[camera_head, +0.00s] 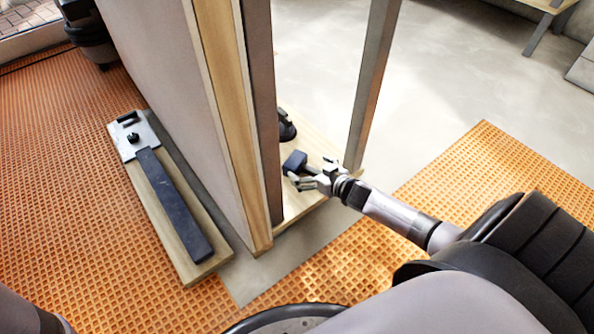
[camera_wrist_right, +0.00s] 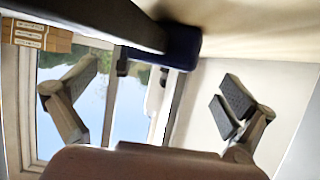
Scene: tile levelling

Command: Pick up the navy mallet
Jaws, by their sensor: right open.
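The navy mallet shows as a dark blue block-shaped head (camera_head: 294,161) over a low wooden board, beside the partition's open side. In the right wrist view its blue head (camera_wrist_right: 181,46) is at the top centre, beyond the fingers. My right gripper (camera_head: 309,178) is just right of and below the head in the head view, very close to it. Its two fingers are spread wide, and I see nothing clamped between them in the wrist view (camera_wrist_right: 152,98). The mallet's handle is not clear to me; contact cannot be told. My left gripper is not in view.
The wooden board (camera_head: 312,150) carries a dark round object (camera_head: 287,127). A grey post (camera_head: 372,85) rises close behind my right gripper. A tall partition (camera_head: 170,75) stands left. Beyond it, a long tool (camera_head: 172,200) lies on a plank.

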